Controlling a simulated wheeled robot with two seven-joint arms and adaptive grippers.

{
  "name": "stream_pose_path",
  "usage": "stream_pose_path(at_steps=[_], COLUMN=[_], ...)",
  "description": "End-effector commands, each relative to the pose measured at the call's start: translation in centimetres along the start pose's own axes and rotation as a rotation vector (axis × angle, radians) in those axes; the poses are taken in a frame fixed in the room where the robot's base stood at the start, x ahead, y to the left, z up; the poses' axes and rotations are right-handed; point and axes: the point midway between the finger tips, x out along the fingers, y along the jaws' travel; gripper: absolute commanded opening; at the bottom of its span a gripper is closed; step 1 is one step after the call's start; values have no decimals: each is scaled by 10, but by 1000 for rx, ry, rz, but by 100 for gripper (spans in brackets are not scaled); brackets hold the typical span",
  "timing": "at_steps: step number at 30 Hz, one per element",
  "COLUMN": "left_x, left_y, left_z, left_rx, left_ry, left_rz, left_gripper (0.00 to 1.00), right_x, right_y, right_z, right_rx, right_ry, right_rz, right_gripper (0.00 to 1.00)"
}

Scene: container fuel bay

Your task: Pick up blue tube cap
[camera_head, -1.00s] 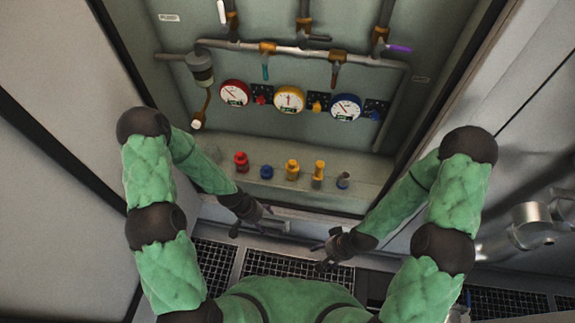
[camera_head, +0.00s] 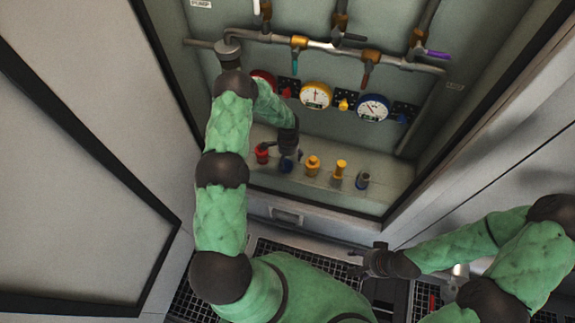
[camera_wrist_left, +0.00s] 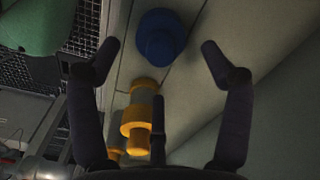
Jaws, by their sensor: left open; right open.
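The blue tube cap (camera_head: 286,166) stands on the shelf of the bay, between a red cap and a yellow one. My left gripper (camera_head: 288,156) is right above it and partly covers it in the head view. In the left wrist view the blue cap (camera_wrist_left: 160,36) shows round and dark blue, ahead of and between the spread fingertips, not touching them. My left gripper (camera_wrist_left: 162,55) is open and empty. My right gripper (camera_head: 357,262) is open and empty, low in front of the bay, well away from the shelf.
On the same shelf stand a red cap (camera_head: 262,155), a yellow cap (camera_head: 313,165), a taller yellow piece (camera_head: 339,169) and a small dark piece (camera_head: 362,180). Gauges such as the blue one (camera_head: 373,108) and pipes (camera_head: 330,47) are on the wall behind.

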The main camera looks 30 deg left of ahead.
Motion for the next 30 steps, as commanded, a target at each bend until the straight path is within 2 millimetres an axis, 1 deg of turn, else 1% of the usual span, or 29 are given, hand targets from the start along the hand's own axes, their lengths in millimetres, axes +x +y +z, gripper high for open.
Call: stream_pose_path(at_steps=[5, 9, 13, 16, 23, 24, 26, 27, 29, 30], left_x=[12, 34, 49, 54, 54, 54, 54, 54, 54, 54], left_y=[-2, -4, -4, -4, -4, -4, -4, -4, -4, -4], left_z=[2, 6, 6, 6, 6, 6, 6, 6, 6, 6], left_rx=[-2, -3, -2, -2, -2, -2, -2, -2, -2, -2], left_ry=[1, 1, 1, 2, 2, 2, 2, 2, 2, 2], left_rz=[0, 1, 0, 0, -1, -1, 0, 0, 0, 0], left_gripper=[80, 80, 80, 80, 80, 74, 57, 46, 29, 19], right_x=[5, 15, 20, 22, 21, 21, 21, 21, 21, 21], right_y=[2, 6, 7, 8, 8, 8, 8, 8, 8, 8], right_z=[0, -1, -1, -1, -1, -1, -1, -1, -1, -1], right_rx=[0, 0, 0, 0, 0, 0, 0, 0, 0, 0], right_ry=[1, 1, 0, 0, 1, 1, 1, 1, 1, 1], right_rz=[0, 0, 0, 0, 0, 0, 0, 0, 0, 0], right_gripper=[67, 67, 67, 67, 67, 67, 67, 67, 67, 67])
